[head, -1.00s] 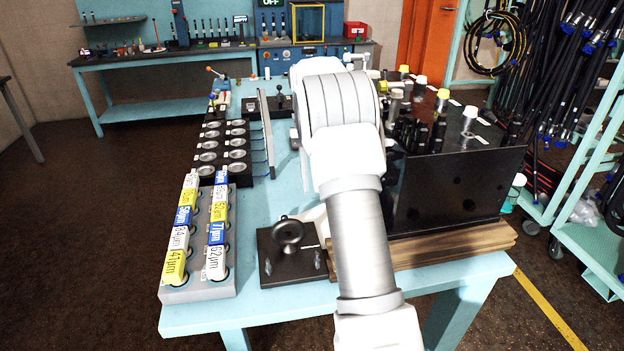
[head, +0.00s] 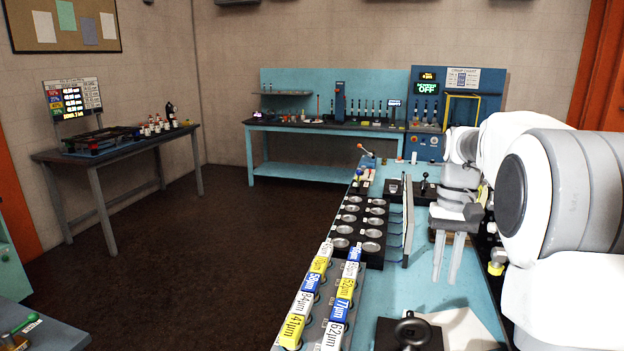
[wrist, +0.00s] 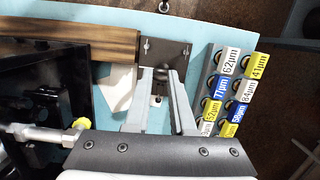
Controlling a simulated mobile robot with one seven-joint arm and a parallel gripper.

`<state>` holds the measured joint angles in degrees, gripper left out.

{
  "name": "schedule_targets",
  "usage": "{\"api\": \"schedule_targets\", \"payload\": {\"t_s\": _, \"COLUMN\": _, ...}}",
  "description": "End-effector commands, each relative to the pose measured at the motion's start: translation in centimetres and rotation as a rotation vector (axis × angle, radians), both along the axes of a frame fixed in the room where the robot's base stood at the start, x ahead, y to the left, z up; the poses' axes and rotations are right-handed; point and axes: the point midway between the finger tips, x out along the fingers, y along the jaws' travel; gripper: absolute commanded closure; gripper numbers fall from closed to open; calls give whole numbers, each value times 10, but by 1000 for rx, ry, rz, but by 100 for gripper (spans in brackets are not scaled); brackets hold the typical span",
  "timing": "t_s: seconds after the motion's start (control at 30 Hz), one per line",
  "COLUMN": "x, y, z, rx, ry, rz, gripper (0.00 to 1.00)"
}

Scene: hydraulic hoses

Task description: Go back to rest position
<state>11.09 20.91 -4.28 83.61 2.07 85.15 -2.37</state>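My gripper (head: 447,279) points down above the blue workbench in the head view. Its two grey fingers are apart with nothing visible between them. In the wrist view my gripper (wrist: 160,75) is also open and empty, with the tips over the area of the dark plate (wrist: 163,56). My white arm fills the right side of the head view and hides much of the bench there.
A rack of labelled vials (head: 320,305) and a tray of round cups (head: 348,228) line the bench's left side. A black knob (head: 411,330) stands near the front. A black box (wrist: 35,90) and wooden boards (wrist: 75,40) lie close in the wrist view. Open floor (head: 190,260) lies left.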

Motion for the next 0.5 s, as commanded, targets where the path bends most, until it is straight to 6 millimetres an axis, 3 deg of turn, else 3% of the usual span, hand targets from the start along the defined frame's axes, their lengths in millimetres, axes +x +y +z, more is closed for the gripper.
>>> {"api": "schedule_targets", "payload": {"t_s": 0.2, "x": -44, "y": 32, "z": 32, "rx": -23, "ry": -137, "rz": 44, "gripper": 78}}
{"api": "schedule_targets", "payload": {"t_s": 0.5, "x": -109, "y": 69, "z": 49, "rx": -50, "ry": -322, "rz": 107, "gripper": 78}}
